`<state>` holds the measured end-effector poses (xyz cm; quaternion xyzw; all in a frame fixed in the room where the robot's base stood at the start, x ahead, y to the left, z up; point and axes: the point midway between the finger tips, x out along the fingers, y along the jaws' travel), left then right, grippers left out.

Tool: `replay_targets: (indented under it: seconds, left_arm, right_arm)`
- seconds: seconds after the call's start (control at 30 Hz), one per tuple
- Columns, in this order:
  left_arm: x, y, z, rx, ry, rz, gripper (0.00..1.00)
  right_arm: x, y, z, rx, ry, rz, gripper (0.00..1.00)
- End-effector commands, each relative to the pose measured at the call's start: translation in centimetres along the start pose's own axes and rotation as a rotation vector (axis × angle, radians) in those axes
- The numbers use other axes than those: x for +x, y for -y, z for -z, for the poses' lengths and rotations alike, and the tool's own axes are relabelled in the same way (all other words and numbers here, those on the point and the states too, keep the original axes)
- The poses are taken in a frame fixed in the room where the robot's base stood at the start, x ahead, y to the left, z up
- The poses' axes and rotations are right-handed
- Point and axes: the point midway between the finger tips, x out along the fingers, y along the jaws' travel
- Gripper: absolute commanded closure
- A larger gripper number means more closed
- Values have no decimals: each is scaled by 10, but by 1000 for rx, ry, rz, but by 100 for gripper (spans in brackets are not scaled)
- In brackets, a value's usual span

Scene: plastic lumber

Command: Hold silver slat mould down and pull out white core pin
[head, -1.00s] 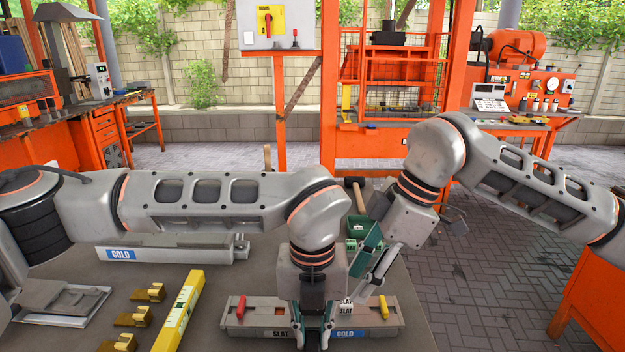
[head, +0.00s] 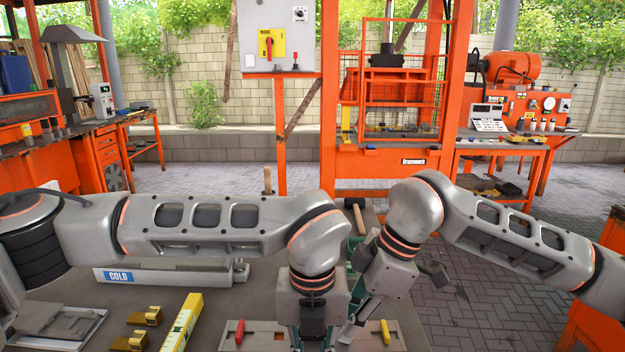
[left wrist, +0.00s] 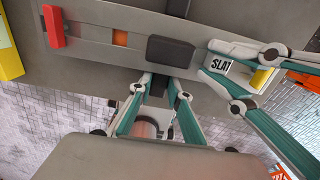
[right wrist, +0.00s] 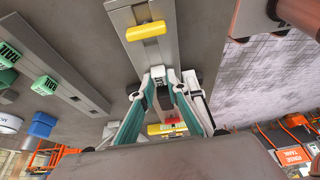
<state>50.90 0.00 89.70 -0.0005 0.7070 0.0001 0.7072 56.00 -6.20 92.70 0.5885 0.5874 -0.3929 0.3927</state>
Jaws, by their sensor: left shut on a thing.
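The silver slat mould (left wrist: 105,40) lies along the table's front, with a red handle (head: 239,331) and a yellow handle (head: 385,331); a dark block (left wrist: 170,50) is at its middle. My left gripper (left wrist: 162,79) is shut at the mould's near edge, beside the dark block. A white piece lettered SLAT (left wrist: 222,65), seemingly the white core pin's head, sits toward the yellow handle. My right gripper (right wrist: 168,78) has its fingers apart around this piece, which also shows in the right wrist view (right wrist: 158,73). Contact there is unclear.
A long grey bar marked COLD (head: 165,277) lies behind the left arm. A yellow level (head: 182,325) and brass pieces (head: 147,316) lie left of the mould. The table edge is close on the right.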

Motion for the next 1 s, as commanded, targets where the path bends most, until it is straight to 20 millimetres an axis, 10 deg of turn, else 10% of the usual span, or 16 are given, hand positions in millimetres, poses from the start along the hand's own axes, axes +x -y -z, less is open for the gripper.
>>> replay_targets:
  seconds: [1.0]
  left_arm:
    - [4, -1, 2, 0, -8, -5, 100]
  right_arm:
    - [-7, -1, 4, -2, -3, -2, 100]
